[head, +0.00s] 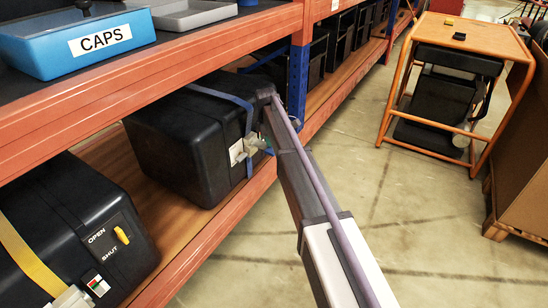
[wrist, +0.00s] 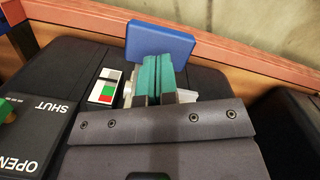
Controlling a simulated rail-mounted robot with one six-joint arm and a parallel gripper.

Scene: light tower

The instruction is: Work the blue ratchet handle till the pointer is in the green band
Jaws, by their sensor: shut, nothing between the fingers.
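The blue ratchet handle (wrist: 160,45) shows as a flat blue block just beyond my fingertips in the wrist view. My gripper (wrist: 157,78) is shut and empty, its teal fingers in front of the handle's near face; I cannot tell whether they touch it. A small gauge (wrist: 105,87) with white, red and green parts sits left of the fingers. Its pointer is too small to read. In the head view the gauge (head: 237,151) is on the black case (head: 185,145) with the blue strap (head: 249,112). The ratchet body is mostly hidden by my gripper.
An OPEN/SHUT panel (wrist: 38,130) with a green lever is left in the wrist view. Another black case (head: 60,225) with a yellow strap stands nearer on the orange shelf. A blue CAPS bin (head: 75,50) is above.

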